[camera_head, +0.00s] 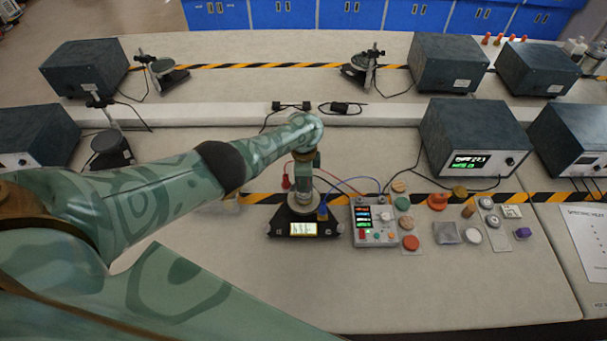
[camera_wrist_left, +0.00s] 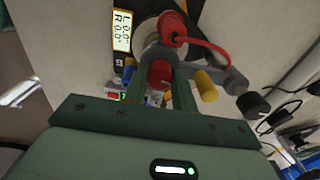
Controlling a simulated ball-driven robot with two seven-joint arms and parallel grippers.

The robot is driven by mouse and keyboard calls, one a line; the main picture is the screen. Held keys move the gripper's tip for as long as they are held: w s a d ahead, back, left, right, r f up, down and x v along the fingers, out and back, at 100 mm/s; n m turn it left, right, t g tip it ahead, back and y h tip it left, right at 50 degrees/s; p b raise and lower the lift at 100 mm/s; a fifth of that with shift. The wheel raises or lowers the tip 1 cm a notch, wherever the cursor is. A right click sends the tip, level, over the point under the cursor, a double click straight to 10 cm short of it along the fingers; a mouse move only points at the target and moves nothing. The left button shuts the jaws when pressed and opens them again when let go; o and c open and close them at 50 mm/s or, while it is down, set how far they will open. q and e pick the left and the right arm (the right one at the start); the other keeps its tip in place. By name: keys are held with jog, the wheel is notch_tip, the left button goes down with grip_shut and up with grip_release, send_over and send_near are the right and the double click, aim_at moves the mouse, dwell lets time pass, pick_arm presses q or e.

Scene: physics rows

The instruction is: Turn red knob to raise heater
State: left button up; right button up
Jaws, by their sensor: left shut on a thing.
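My left arm reaches in from the left and its gripper (camera_head: 304,184) points down over a black stand (camera_head: 276,226) with a lit display (camera_head: 303,229). In the left wrist view the gripper's two fingers (camera_wrist_left: 160,88) are closed on the sides of a red knob (camera_wrist_left: 160,74). The fingers and the gripper body hide part of the knob. In the head view the arm and gripper cover it. The display also shows in the left wrist view (camera_wrist_left: 122,31). I cannot make out a heater with certainty. My right gripper is not in view.
A red plug (camera_wrist_left: 172,27) with a red cable and a yellow knob-like piece (camera_wrist_left: 207,86) are close to the fingers. A grey control box (camera_head: 375,221) stands just right of the stand. Several loose pads and buttons lie further right.

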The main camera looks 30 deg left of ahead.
pick_arm(q)
jog(key=shift+n, duration=1.1)
jog(key=o, duration=0.7)
jog(key=shift+r+p, duration=0.15)
jog(key=shift+p, duration=0.2)
notch_tip(320, 180, up, 16)
jog(key=p, duration=1)
jog(key=shift+p, duration=0.4)
